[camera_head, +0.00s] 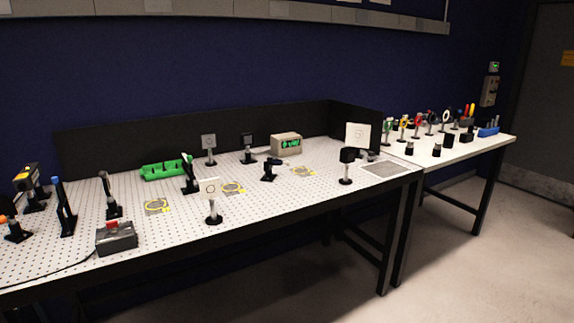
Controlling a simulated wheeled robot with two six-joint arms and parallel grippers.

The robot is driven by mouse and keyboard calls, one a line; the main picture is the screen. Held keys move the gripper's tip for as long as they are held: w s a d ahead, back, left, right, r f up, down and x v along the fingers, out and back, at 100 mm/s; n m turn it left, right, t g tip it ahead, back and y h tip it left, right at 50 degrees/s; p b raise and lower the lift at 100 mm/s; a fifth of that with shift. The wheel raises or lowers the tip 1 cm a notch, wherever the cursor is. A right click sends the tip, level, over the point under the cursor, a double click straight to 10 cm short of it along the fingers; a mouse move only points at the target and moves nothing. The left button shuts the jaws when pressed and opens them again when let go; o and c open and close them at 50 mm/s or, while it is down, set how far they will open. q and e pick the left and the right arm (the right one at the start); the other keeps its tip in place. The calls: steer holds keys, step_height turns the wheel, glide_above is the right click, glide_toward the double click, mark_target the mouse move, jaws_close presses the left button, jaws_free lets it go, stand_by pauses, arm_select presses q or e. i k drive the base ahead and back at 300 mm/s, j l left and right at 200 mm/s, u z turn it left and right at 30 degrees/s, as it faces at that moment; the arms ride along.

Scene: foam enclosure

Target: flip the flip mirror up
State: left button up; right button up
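I cannot tell for sure which mount on the perforated white optical table (120,207) is the flip mirror. A small dark mount with a tilted top (268,171) stands near the middle of the table, between two yellow-marked spots, and may be it. A taller dark post mount (189,175) stands to its left, beside the green tray. Another dark mount with a greyish upright part (110,197) stands further left. Neither of my grippers shows in this view.
A grey box with a red top (117,238) sits at the front edge, left. White target cards (209,189) (357,136) stand on the table. A second table (455,152) holds several optics. Floor in front is clear.

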mark_target(275, 161)
steer(key=i+j, duration=0.3)
steer(key=i, duration=0.25)
steer(key=i+j, duration=0.3)
steer(key=i, duration=0.2)
steer(key=z, duration=1.25)
